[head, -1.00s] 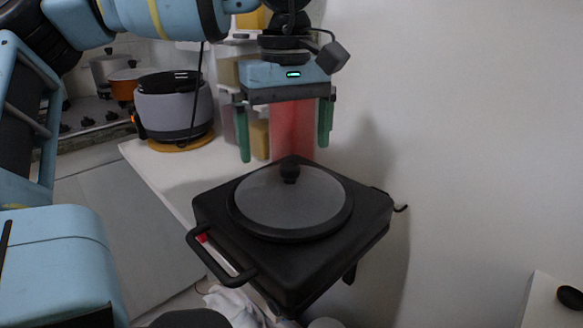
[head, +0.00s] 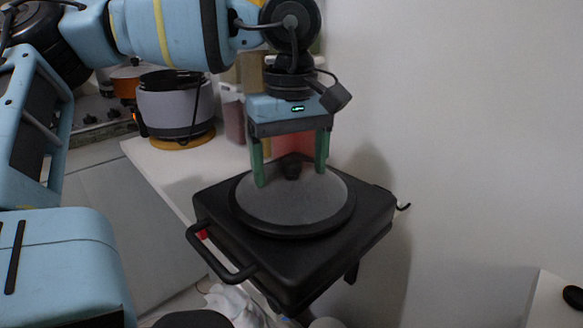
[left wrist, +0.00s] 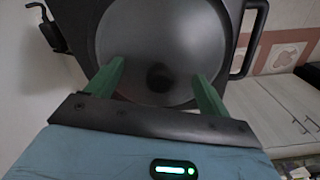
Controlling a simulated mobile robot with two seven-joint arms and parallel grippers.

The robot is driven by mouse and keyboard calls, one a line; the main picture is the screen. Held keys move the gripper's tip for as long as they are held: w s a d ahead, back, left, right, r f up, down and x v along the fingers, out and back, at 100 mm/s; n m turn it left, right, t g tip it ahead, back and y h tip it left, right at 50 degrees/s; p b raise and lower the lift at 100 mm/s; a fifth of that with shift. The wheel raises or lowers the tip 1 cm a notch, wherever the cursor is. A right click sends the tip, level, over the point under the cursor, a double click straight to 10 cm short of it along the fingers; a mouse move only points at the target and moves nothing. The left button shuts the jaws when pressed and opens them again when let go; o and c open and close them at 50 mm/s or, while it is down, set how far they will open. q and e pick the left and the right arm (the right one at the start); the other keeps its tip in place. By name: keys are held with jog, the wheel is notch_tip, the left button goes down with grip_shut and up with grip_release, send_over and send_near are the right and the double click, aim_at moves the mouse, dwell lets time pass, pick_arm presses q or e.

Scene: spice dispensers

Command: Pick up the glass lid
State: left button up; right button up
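Nothing is held. My right gripper is not seen.
A grey pot (head: 176,105) stands on a wooden board on the white counter (head: 165,170), with containers behind my gripper. A black handle (head: 215,258) sticks out at the cooker's front left. A white wall bounds the right side.

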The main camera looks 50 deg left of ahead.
aim_at(288, 160)
pick_arm(q)
jog(key=shift+s+f, duration=0.1)
jog(key=shift+s, duration=0.05)
jog(key=c, duration=1.2)
jog(key=shift+d+f, duration=0.1)
grip_shut()
jog(key=shift+r, duration=0.4)
jog(key=r, duration=0.3)
jog(key=shift+a+p, duration=0.2)
jog(key=shift+p, duration=0.15)
jog(key=s+a, duration=0.2)
jog(key=s, duration=0.5)
jog(key=s+a+r+p, duration=0.1)
jog(key=s, duration=0.7)
jog(key=shift+a+r, duration=0.3)
jog(key=shift+a, duration=0.05)
